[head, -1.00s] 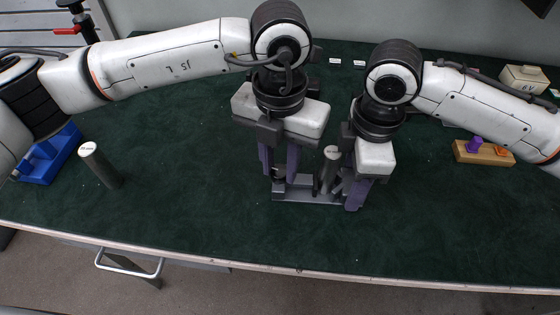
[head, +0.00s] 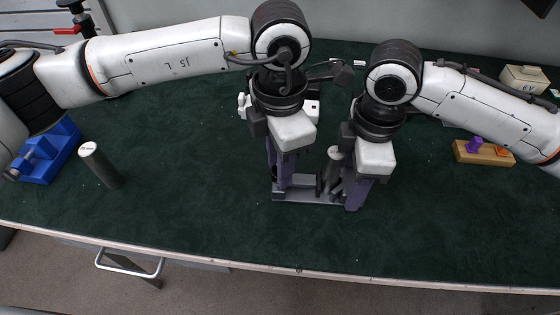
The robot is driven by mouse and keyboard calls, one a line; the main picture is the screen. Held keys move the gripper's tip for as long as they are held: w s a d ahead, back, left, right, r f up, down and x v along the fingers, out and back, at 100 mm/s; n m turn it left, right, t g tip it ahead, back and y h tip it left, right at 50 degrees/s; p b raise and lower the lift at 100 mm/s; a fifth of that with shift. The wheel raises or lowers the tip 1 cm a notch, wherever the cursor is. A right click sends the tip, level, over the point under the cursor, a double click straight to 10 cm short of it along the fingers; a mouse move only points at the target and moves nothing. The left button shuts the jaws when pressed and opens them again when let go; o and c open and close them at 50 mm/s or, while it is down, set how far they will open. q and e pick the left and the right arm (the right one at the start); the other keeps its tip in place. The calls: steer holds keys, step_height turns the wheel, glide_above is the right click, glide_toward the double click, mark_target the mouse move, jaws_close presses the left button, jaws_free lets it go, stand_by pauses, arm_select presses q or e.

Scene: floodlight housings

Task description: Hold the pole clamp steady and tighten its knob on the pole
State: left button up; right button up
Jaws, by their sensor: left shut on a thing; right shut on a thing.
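A grey upright pole (head: 333,163) with a pale cap stands near the middle of the bench, with a flat grey bracket (head: 305,195) at its foot. Dark parts of the pole clamp show low beside the pole, mostly hidden by my grippers. My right gripper (head: 352,198) points down just right of the pole, shut on the clamp. My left gripper (head: 282,182) points down left of the pole, over the bracket's left end. It is shut on a small part there, apparently the knob, which its fingers hide.
Another grey pole (head: 100,165) stands at the left, next to a blue holder (head: 48,152). A wooden block (head: 485,153) with purple and orange pieces lies at the right. A pale box (head: 524,79) sits at the back right. The bench front is clear.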

arm_select(q)
steer(key=shift+m, duration=0.3)
steer(key=o, duration=1.1)
steer(key=shift+r, duration=0.15)
step_height(320, 180, up, 12)
steer(key=shift+f, duration=0.1)
